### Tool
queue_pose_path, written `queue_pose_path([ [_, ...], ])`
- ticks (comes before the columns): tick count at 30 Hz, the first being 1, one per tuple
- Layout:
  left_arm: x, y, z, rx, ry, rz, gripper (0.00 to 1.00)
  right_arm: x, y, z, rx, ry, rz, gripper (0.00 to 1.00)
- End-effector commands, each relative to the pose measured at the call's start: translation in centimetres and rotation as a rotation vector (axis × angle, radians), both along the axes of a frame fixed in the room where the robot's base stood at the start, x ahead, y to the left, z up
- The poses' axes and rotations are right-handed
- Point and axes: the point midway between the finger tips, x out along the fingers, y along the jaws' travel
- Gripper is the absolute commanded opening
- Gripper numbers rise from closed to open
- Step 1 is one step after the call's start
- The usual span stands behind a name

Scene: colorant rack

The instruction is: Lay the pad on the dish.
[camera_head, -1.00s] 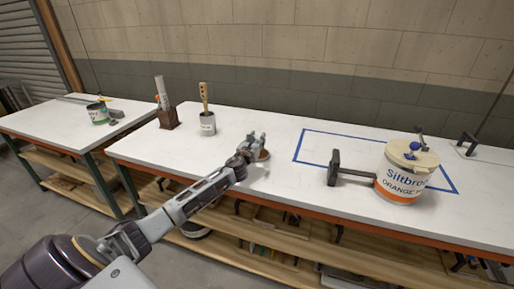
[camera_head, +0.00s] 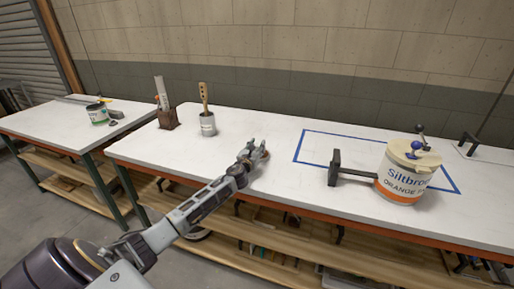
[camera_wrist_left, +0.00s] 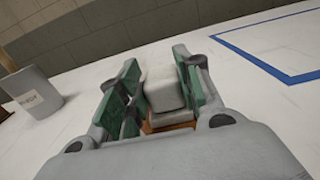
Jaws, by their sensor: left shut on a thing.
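My left gripper (camera_head: 258,148) is low over the white bench. In the left wrist view its green-lined fingers (camera_wrist_left: 155,88) are shut on a pale, block-shaped pad (camera_wrist_left: 163,88). The dish (camera_wrist_left: 168,124) shows as an orange-brown piece just below the pad between the fingers. In the head view only a small reddish-brown part of the dish (camera_head: 265,155) shows beside the fingertips; the rest is hidden. I cannot tell whether the pad touches the dish. My right gripper is not in view.
A cup with a brush (camera_head: 207,124) and a brown block holder (camera_head: 168,118) stand left of the gripper. A blue taped outline (camera_head: 297,147), a black-ended bar (camera_head: 334,168) and a large Siltbrook bucket (camera_head: 400,180) are to the right. The bench between is clear.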

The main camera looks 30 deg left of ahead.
Motion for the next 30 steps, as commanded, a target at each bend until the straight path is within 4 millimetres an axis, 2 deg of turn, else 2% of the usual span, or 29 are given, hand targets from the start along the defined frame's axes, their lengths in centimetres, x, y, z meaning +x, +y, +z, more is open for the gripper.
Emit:
queue_pose_path([
  [3,0.0,0.0,-0.2,0.000,0.000,0.000,0.11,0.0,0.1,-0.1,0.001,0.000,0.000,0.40],
  [4,0.0,0.0,-0.2,0.000,0.000,0.000,0.36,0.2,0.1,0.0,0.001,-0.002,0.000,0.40],
  [9,0.0,0.0,-0.2,0.000,0.000,0.000,0.56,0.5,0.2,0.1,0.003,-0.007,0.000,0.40],
  [24,0.0,0.0,0.2,0.000,0.000,0.000,0.56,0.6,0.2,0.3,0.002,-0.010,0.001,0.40],
  [30,-1.0,-0.2,0.0,0.001,0.001,0.000,0.56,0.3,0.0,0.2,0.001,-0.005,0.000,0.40],
])
